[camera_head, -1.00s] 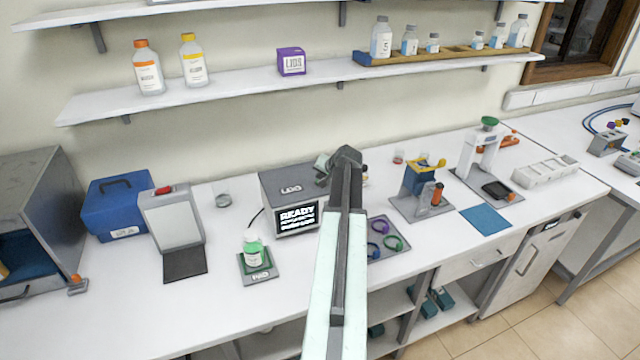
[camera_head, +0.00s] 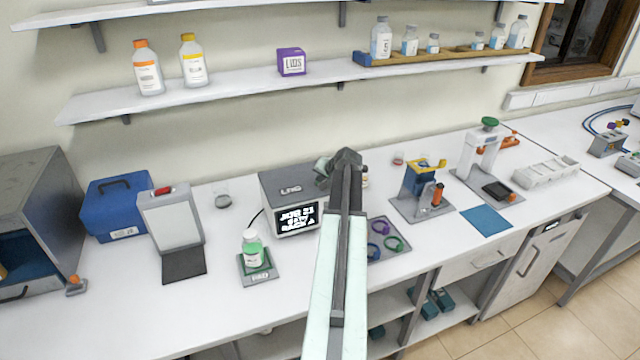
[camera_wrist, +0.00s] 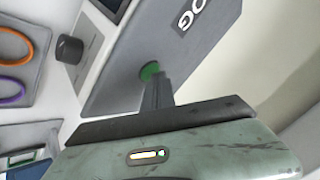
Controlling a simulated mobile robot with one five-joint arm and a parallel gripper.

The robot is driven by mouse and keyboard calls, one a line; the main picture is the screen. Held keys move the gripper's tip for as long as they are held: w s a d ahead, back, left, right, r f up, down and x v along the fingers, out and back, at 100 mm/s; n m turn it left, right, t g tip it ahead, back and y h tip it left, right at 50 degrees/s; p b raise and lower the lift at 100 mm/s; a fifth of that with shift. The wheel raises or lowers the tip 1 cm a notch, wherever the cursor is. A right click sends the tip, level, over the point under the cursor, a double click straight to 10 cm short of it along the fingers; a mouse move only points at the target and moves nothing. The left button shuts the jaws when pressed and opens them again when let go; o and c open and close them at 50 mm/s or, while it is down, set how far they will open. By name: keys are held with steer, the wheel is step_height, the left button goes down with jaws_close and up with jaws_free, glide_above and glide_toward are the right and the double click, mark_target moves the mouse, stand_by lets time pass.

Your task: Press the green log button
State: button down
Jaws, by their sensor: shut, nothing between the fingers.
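The grey log box (camera_head: 290,180) stands on the bench with a lit screen (camera_head: 297,219) on its front; the screen text is hard to read. In the wrist view the green log button (camera_wrist: 149,70) is on the box's top face, beside the "OG" lettering. My gripper (camera_wrist: 156,88) is shut, with its fingertips at the button and covering part of it. They look to be touching it, but I cannot tell how far it is pressed. In the head view my gripper (camera_head: 322,168) is at the box's right side, and my arm hides the button.
A small bottle with green on it (camera_head: 254,256) stands on a pad left of the box. A mat with coloured rings (camera_head: 390,247) lies to the right. A shelf (camera_head: 240,79) runs above. The bench front left (camera_head: 130,310) is clear.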

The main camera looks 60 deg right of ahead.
stand_by(0.3)
steer(key=shift+r+p, duration=0.9)
steer(key=shift+p, duration=0.05)
step_height(320, 180, up, 5)
steer(key=p, duration=0.5)
stand_by(0.3)
